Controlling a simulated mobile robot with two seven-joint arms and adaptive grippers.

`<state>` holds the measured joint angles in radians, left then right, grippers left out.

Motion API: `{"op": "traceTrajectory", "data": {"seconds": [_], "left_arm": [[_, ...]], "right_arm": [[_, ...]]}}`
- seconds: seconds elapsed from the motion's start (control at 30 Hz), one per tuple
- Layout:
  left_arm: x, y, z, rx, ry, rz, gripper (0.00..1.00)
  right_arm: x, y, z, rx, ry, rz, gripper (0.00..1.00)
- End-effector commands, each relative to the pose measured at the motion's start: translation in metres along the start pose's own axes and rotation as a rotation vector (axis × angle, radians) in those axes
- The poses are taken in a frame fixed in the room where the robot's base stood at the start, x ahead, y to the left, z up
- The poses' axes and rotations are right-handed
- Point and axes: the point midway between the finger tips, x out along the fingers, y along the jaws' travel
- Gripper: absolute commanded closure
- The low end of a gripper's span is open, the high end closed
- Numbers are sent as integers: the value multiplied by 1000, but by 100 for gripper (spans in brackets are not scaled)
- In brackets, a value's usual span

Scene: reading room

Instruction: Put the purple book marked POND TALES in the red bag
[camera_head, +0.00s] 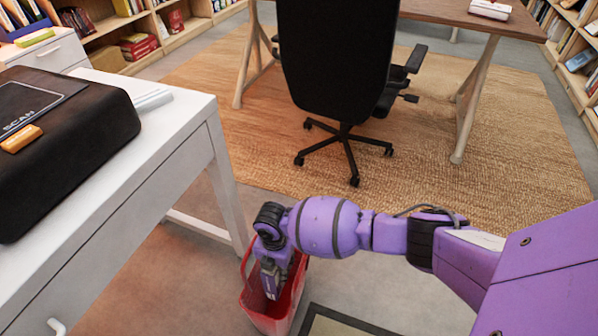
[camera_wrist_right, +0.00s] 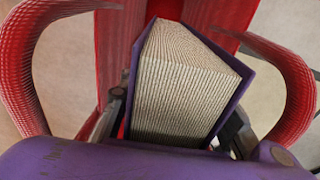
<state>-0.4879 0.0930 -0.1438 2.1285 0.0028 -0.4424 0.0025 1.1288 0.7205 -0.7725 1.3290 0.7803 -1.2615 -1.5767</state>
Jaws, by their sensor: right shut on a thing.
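The red bag (camera_head: 272,321) stands on the floor at the bottom centre of the head view. My right gripper (camera_head: 269,287) points down into its open top. In the right wrist view the gripper is shut on a book with a purple cover and cream pages (camera_wrist_right: 185,90). The page edges face the camera, so no title can be read. Red bag walls and handles (camera_wrist_right: 295,85) show on both sides of the book. How deep the book sits in the bag is hidden. My left gripper is not in view.
A white desk (camera_head: 165,135) with a black scanner (camera_head: 75,130) is close on the left. A black office chair (camera_head: 335,60) and a wooden table (camera_head: 450,12) stand on a woven rug (camera_head: 400,185) ahead. A dark-edged mat (camera_head: 335,325) lies right of the bag.

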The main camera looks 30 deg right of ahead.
Motion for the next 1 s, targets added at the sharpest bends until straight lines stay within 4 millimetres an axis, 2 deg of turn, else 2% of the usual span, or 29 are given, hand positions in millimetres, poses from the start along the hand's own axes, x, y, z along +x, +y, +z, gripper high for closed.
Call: {"op": "traceTrajectory", "data": {"seconds": [0.03, 0.33, 0.37, 0.5, 0.83, 1.0], "left_arm": [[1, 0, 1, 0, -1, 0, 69], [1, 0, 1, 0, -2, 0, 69], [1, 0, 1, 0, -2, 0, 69], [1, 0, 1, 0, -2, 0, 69], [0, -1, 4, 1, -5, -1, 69], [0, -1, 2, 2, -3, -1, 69]], "right_arm": [[-2, 5, 2, -2, -3, 7, 100], [-2, 5, 2, -2, -4, 8, 100], [-2, 5, 2, -2, -4, 8, 65], [-2, 5, 2, -2, -4, 8, 47], [-2, 3, 1, -1, -3, 5, 47], [-21, 4, 2, -2, -4, 8, 47]]}}
